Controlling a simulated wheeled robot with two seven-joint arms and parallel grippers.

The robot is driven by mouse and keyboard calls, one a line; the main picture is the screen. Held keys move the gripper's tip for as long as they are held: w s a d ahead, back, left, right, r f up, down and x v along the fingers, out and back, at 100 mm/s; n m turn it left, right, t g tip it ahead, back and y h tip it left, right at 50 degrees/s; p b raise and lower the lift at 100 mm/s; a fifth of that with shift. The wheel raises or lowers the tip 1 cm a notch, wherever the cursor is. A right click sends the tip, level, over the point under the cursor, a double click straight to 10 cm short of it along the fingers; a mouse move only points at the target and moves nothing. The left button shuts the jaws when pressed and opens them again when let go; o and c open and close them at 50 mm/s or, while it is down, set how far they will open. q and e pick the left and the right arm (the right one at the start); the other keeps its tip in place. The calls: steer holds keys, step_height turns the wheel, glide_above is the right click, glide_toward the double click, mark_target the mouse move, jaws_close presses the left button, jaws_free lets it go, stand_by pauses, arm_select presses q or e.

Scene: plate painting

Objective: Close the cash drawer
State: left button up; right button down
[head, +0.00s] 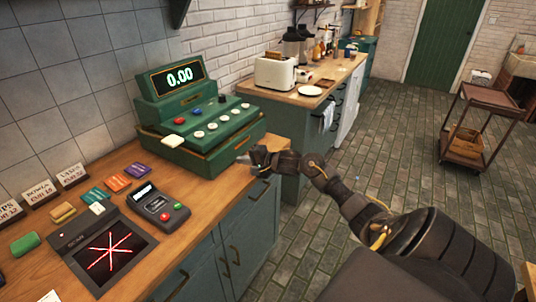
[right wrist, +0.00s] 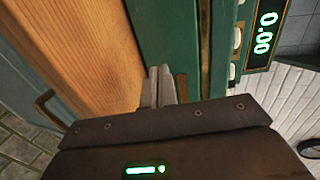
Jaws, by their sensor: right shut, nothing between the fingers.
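The green cash register (head: 190,112) stands on the wooden counter, its display reading 0.00. Its cash drawer (head: 236,142) is the low green part with a brass-coloured strip; it looks close to flush with the body, but I cannot tell if a gap remains. My right gripper (head: 246,158) is shut and empty, just in front of the drawer's right part. In the right wrist view the two closed fingers (right wrist: 158,86) point at the green drawer front (right wrist: 160,35), touching or very near it. The register's display (right wrist: 265,30) shows at the right there. My left gripper is not in view.
On the counter (head: 195,215) are a card reader (head: 160,204), a scanner plate with red lines (head: 133,255), coloured cards and small signs. A second counter behind holds a toaster (head: 282,73). A brown cart (head: 476,125) stands at the right. The floor between is clear.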

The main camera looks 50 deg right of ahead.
steer(key=b+v, duration=0.1)
steer(key=v, duration=0.9)
steer(key=shift+s+d, duration=0.1)
